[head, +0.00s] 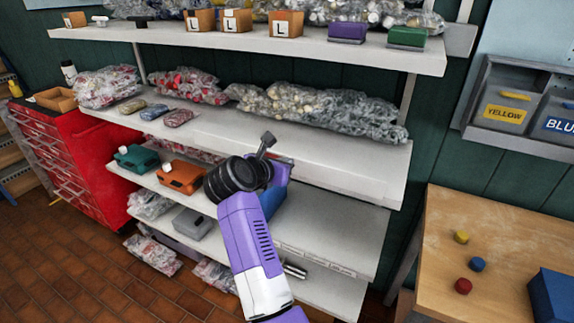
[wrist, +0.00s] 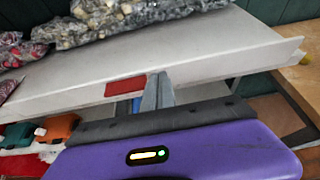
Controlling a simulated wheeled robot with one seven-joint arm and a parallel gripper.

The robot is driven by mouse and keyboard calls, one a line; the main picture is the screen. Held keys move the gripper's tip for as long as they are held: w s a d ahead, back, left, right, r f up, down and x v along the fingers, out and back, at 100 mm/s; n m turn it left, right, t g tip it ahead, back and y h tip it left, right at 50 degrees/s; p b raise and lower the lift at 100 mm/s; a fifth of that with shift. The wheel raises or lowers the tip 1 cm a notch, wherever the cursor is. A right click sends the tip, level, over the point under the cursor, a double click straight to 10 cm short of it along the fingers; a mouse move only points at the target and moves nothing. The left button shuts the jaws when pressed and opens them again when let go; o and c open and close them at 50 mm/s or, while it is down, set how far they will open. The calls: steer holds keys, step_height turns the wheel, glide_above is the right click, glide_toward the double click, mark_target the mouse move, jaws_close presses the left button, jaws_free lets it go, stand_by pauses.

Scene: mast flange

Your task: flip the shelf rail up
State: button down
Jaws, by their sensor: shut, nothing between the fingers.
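The shelf rail looks like the long white strip along the front edge of the middle shelf (head: 345,182). In the wrist view the white strip (wrist: 225,66) runs up to the right, and its right end shows a small angled corner. I cannot tell its exact tilt or where its hinge lies. My gripper (head: 268,139) is in front of the middle shelf's front edge, with grey fingers closed together and empty. In the wrist view my gripper (wrist: 158,88) overlaps the strip's lower edge; I cannot tell whether it touches.
Bagged parts (head: 315,108) lie at the back of the middle shelf. An orange case (head: 181,177) and a teal case (head: 136,158) sit on the shelf below. A red drawer cabinet (head: 75,150) stands left, a wooden table (head: 500,225) right. A red patch (wrist: 125,86) shows by the shelf edge.

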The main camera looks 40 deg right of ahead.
steer(key=s+a+r+b, duration=0.2)
steer(key=s+a+r, duration=0.1)
steer(key=a+r, duration=0.4)
steer(key=shift+a, duration=0.2)
stand_by(0.5)
